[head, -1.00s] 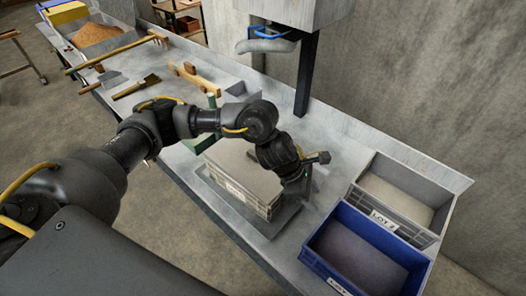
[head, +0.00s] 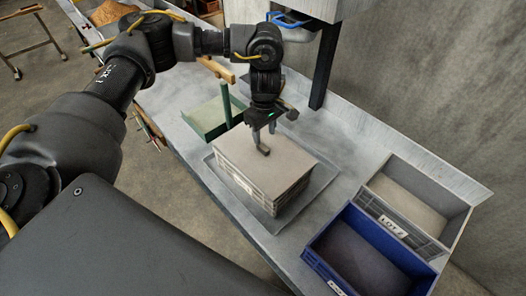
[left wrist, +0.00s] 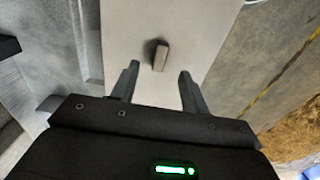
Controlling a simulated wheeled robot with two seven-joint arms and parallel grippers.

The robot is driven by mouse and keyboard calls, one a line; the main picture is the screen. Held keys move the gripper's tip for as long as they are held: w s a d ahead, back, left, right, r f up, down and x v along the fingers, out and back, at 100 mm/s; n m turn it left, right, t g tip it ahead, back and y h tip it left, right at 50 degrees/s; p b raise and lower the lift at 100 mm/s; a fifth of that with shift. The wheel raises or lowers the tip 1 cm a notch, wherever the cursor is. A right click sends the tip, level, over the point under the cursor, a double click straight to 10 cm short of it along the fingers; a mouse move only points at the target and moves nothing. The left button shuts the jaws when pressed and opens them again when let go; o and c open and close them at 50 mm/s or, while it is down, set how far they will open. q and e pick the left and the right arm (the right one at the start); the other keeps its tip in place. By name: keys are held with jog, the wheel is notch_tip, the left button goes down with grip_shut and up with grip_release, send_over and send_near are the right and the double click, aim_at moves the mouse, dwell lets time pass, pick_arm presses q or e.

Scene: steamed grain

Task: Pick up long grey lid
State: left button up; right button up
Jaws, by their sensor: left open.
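The long grey lid (head: 285,165) lies flat on top of a grey lattice-sided crate (head: 262,197) on the bench. A small dark handle stands up from the lid; it also shows in the left wrist view (left wrist: 160,56). My left gripper (head: 264,135) points down over the lid, close to the handle. In the left wrist view the gripper's two fingers (left wrist: 158,85) are spread apart over the pale lid (left wrist: 145,25), with the handle just beyond them and roughly centred. Nothing is held. The exact height above the lid is hard to tell. My right gripper is not in view.
The crate stands on a flat metal tray (head: 309,200). A blue bin (head: 318,262) and a grey bin (head: 417,240) stand to the right. A green holder with a post (head: 207,122) is behind the crate. A dark post (head: 324,65) rises behind the bench.

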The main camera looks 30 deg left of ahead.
aim_at(263, 146)
pick_arm(q)
jog(key=shift+a+f+p, duration=0.15)
jog(key=shift+f+p, duration=0.2)
jog(key=shift+f, duration=1.25)
jog(key=shift+a+f+p, duration=0.15)
jog(key=shift+f+p, duration=0.2)
jog(key=shift+f, duration=1.2)
grip_shut()
